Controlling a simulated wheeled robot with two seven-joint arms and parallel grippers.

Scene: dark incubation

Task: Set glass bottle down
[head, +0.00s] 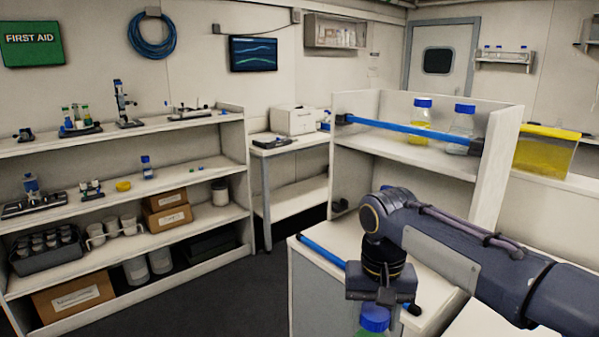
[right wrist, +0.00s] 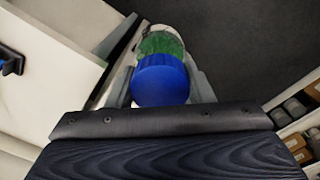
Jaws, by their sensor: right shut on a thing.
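A glass bottle with a blue cap (head: 374,318) and green contents shows at the bottom edge of the head view, its lower part cut off by the frame. My right gripper (head: 378,312) points down and is shut on this bottle near its cap. In the right wrist view the blue cap (right wrist: 160,82) lies between the two fingers, with the green of the bottle beyond it. Whether the bottle's base touches a surface is hidden. My left gripper is not in view.
A white counter (head: 310,275) lies under my right arm, with a blue bar (head: 322,250) along it. Behind it a white shelf unit (head: 415,158) holds two blue-capped bottles (head: 421,113) behind another blue bar (head: 408,130). A yellow container (head: 545,152) stands right. Shelves (head: 225,212) fill the left.

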